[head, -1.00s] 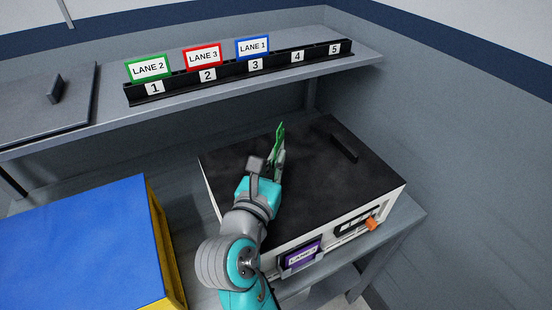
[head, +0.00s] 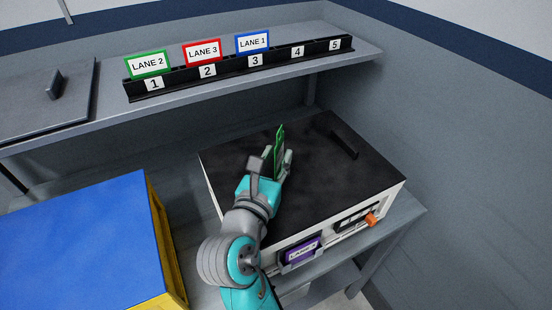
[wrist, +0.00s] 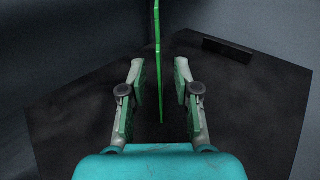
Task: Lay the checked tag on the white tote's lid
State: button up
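The tag, a thin green plate (head: 280,138) seen nearly edge-on, stands upright over the dark lid (head: 340,185) of the white tote (head: 268,262). In the wrist view the tag (wrist: 159,60) is a narrow green strip between my fingers, with a gap on each side. My gripper (head: 277,156) is spread open around it, just above the lid. Its green-padded fingers also show in the wrist view (wrist: 160,90). No checked pattern can be made out on the tag. Whether its lower edge touches the lid I cannot tell.
A black handle (head: 344,145) stands up from the lid. A purple label (head: 301,252) and an orange latch (head: 371,219) are on the tote's front. A blue-topped yellow box (head: 80,240) is left. Lane cards stand in a numbered rack (head: 230,73) on the shelf behind.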

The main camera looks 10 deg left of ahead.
jog(key=shift+r, duration=0.5)
jog(key=s, duration=0.4)
jog(key=s+a, duration=0.1)
jog(key=s, duration=0.3)
jog(key=s+a, duration=0.1)
jog(key=s, duration=0.2)
jog(key=shift+s+a+r, duration=0.1)
jog(key=shift+s, duration=0.3)
